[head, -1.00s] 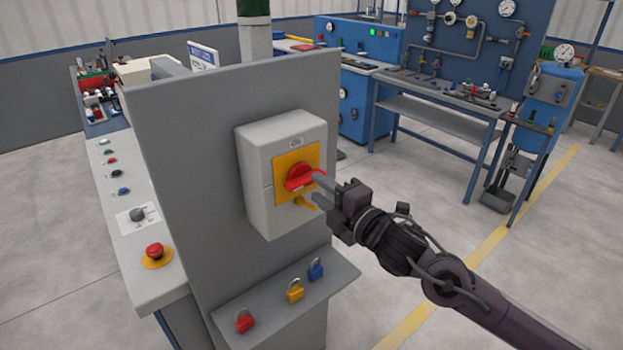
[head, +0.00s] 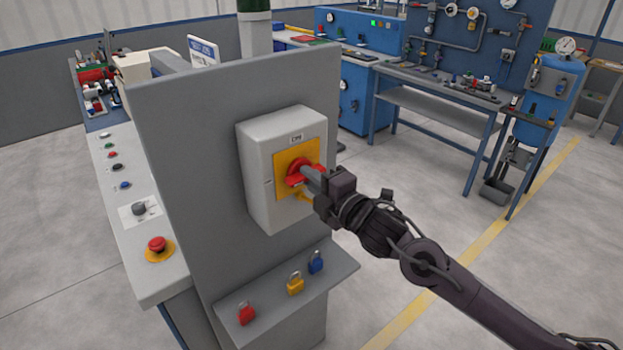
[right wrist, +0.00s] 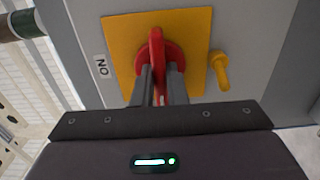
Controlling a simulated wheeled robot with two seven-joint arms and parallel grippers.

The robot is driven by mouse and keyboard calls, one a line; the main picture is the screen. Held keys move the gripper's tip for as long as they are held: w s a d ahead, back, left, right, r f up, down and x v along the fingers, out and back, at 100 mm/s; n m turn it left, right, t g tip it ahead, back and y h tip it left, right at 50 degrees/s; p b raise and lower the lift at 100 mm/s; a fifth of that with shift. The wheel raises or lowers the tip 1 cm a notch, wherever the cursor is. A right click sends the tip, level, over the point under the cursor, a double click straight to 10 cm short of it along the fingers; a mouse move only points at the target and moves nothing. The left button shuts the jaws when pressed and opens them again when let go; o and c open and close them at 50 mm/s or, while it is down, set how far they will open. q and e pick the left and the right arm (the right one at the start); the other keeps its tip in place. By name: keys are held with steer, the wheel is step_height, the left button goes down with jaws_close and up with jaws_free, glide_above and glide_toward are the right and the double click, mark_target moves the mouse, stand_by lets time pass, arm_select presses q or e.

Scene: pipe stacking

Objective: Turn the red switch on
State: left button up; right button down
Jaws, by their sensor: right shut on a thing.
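The red switch (head: 295,167) is a round knob with a raised bar handle. It sits on a yellow plate (head: 283,188) on a grey box (head: 257,188) fixed to a grey panel. My right gripper (head: 308,174) has reached it from the right and hides part of it. In the right wrist view the red handle (right wrist: 156,48) stands between the two fingers of my right gripper (right wrist: 160,85), which are shut on it. The handle lies crosswise to the ON label (right wrist: 102,67), which is beside the plate. My left gripper is not in view.
A yellow lever (right wrist: 221,70) sticks out beside the switch. A shelf (head: 325,281) below the box holds a red padlock (head: 247,315), a yellow padlock (head: 295,286) and a blue padlock (head: 316,263). A console (head: 130,230) with buttons stands left. Open floor lies right.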

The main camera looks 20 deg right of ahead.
steer(key=shift+m, duration=0.4)
steer(key=m+p, duration=0.1)
steer(key=m, duration=0.2)
steer(key=shift+m+p, duration=0.4)
steer(key=m+p, duration=0.2)
steer(key=m, duration=0.2)
steer(key=shift+r+m, duration=0.1)
steer(key=shift+m, duration=0.2)
steer(key=m+p, duration=0.3)
steer(key=m, duration=0.2)
steer(key=shift+m+p, duration=1)
steer(key=shift+m, duration=0.8)
steer(key=c, duration=1.5)
jaws_free()
steer(key=shift+o, duration=0.2)
